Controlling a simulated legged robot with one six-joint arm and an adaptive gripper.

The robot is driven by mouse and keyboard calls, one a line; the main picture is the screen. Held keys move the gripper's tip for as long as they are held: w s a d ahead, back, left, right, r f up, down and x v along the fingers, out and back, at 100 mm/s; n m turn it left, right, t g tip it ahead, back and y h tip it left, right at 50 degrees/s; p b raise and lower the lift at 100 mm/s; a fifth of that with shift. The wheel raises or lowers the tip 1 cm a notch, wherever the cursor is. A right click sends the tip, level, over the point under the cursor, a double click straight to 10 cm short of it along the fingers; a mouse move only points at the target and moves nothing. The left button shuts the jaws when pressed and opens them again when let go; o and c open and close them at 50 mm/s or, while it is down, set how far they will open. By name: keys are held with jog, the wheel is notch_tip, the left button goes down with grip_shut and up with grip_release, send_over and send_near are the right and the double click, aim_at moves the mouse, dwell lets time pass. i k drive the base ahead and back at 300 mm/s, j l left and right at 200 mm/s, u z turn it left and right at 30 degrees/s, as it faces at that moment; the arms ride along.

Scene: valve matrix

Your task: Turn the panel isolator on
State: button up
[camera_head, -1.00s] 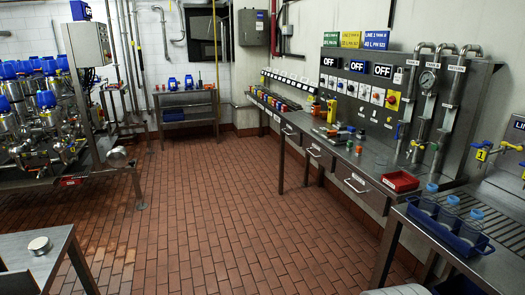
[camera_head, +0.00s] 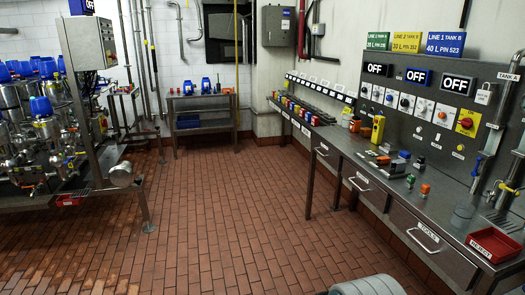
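The control panel (camera_head: 420,99) stands on the back of the steel bench on the right. A red rotary switch on a yellow plate (camera_head: 467,122), which looks like the panel isolator, sits at the right end of the panel's row of switches. Its exact handle angle is too small to tell. Three displays above the switches read OFF, the right one (camera_head: 458,84) nearest to it. My gripper is not in view; only a rounded grey part of what seems my own body shows at the bottom edge.
The steel bench (camera_head: 345,145) with drawers runs along the right wall. It holds small fittings, a yellow device (camera_head: 378,128) and a red tray (camera_head: 494,245). Pipework (camera_head: 496,115) rises right of the switch. The tiled floor (camera_head: 230,210) is clear; a valve skid stands left.

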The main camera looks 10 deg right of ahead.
aim_at(467, 123)
jog(key=i+l+z, duration=0.1)
jog(key=i+z, duration=0.6)
jog(key=i, duration=0.25)
jog(key=i+j+z, duration=0.35)
jog(key=i+l+z, duration=0.1)
jog(key=i+l, duration=0.2)
jog(key=i, duration=0.15)
jog(key=i+l, duration=0.25)
jog(key=i, duration=0.2)
jog(key=i+l+z, duration=0.15)
jog(key=i, duration=0.3)
jog(key=l, duration=0.1)
